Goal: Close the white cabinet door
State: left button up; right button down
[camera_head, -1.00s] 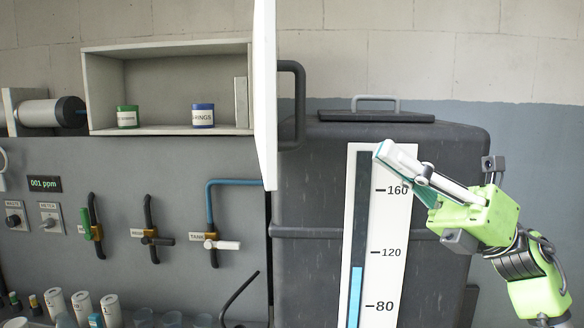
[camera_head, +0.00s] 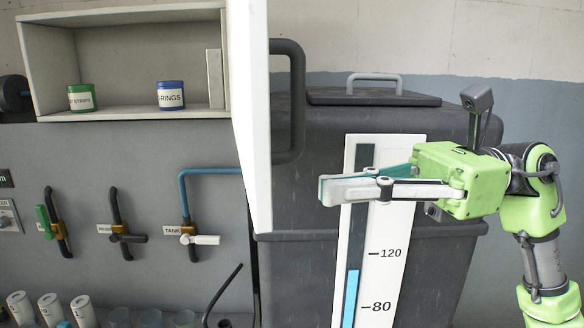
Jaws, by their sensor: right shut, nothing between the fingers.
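The white cabinet door (camera_head: 250,110) stands open, seen nearly edge-on, jutting toward me from the right side of the open cabinet (camera_head: 45,70). A dark grey handle (camera_head: 290,100) is on the door's right-hand face. My right gripper (camera_head: 326,190) is shut and empty. It points left, to the right of the door's lower part and below the handle, with a visible gap between in the picture. My left gripper is not in view.
A dark grey tank (camera_head: 440,130) with a lidded top and a white level gauge (camera_head: 391,232) stands behind my right gripper. Valves, including the one labelled TANK (camera_head: 190,238), and a blue pipe (camera_head: 205,171) are on the left panel. White bottles (camera_head: 50,308) stand below.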

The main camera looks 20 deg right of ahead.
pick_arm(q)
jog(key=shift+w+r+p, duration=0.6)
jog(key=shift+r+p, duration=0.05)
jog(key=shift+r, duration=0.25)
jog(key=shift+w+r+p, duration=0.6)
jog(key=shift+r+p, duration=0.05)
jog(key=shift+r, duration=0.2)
pick_arm(e)
jog(key=shift+w+a, duration=0.1)
jog(key=shift+a, duration=2.65)
